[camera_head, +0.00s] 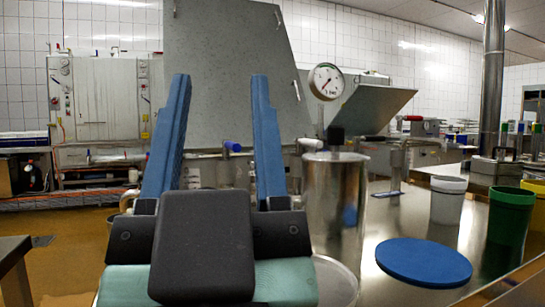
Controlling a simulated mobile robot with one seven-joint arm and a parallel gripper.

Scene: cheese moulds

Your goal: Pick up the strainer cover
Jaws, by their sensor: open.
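My gripper (220,82) fills the left middle of the view, with its two blue fingers wide apart and nothing between them. A flat round blue disc (424,262) lies on the steel table at the lower right; it looks like a cover and may be the strainer cover, but I cannot tell for sure. The disc is to the right of my gripper and apart from it. A pale round rim (336,278) shows low beside my gripper, partly hidden by it; I cannot tell what it belongs to.
A shiny steel cylinder (334,205) with a pressure gauge (326,81) above stands between my gripper and the disc. A white cup (447,204) and a green cup (510,216) stand behind and right of the disc. The steel table (398,217) has bare room behind the disc.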

